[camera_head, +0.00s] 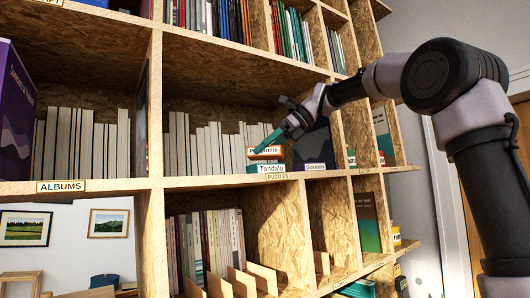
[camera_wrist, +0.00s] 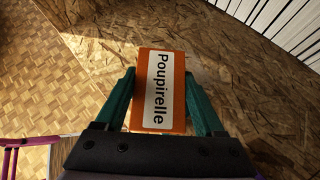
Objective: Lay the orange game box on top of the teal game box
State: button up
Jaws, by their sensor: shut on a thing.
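The orange game box (camera_head: 277,151), labelled Poupirelle, is between the two green fingers of my gripper (camera_head: 263,145), which is shut on it. In the wrist view the orange box (camera_wrist: 178,90) lies flat between both fingertips (camera_wrist: 159,78). The teal game box (camera_head: 266,169), labelled Tondalo, lies at the front of the shelf marked PUZZLES, directly below the orange box in the head view. I cannot tell whether the two boxes touch. The teal box does not show in the wrist view, where the orange box and my gripper cover the shelf below.
A row of pale books (camera_head: 205,147) fills the left of the compartment, also in the wrist view (camera_wrist: 285,25). The chipboard divider (camera_head: 155,110) and the shelf edge (camera_head: 225,182) bound the space.

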jog(key=shift+f, duration=0.25)
jog(key=shift+f, duration=0.3)
jog(key=o, duration=1.5)
